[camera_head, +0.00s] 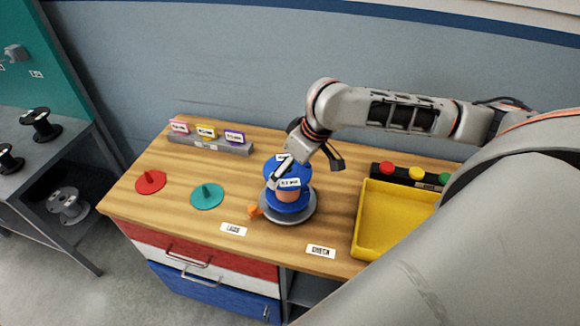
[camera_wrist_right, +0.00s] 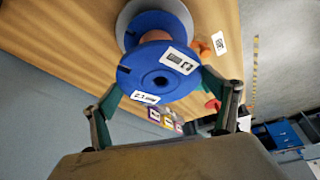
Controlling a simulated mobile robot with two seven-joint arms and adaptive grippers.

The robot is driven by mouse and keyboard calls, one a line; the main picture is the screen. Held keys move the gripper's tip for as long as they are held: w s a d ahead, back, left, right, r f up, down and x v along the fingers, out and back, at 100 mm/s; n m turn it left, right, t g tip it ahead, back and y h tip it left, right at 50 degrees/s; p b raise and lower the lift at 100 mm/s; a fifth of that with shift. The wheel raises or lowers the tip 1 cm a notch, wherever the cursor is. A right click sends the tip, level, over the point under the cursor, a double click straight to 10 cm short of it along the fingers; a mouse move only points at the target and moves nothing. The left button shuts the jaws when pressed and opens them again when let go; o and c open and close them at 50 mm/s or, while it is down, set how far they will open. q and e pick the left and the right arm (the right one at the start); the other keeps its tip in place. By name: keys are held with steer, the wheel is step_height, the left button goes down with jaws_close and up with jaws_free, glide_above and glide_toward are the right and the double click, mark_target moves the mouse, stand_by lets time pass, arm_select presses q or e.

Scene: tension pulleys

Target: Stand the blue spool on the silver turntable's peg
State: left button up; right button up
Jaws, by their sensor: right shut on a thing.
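The blue spool (camera_head: 287,204) stands upright over the silver turntable (camera_head: 311,213) in the head view, with an orange-brown winding between its blue flanges. In the right wrist view, the spool (camera_wrist_right: 135,72) has a dark centre hole and white labels on its near flange. The silver turntable (camera_wrist_right: 124,22) shows as a grey rim behind it. My right gripper (camera_head: 286,172) is shut on the spool, with a finger on each side (camera_wrist_right: 160,84). The turntable's peg is hidden by the spool; I cannot tell whether the spool rests fully on the disc. My left gripper is not in view.
A teal disc with a peg (camera_head: 207,196) and a red one (camera_head: 151,182) lie to the left. An orange piece (camera_head: 254,211) sits at the turntable's left edge. A yellow tray (camera_head: 372,245) and a button box (camera_head: 377,170) stand to the right. A labelled rack (camera_head: 210,146) is behind.

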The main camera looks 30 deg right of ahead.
steer(key=shift+f, duration=0.3)
steer(key=shift+f, duration=0.5)
steer(key=shift+f, duration=0.1)
stand_by(0.4)
steer(key=o, duration=2)
steer(key=shift+s, duration=0.1)
steer(key=v, duration=1.2)
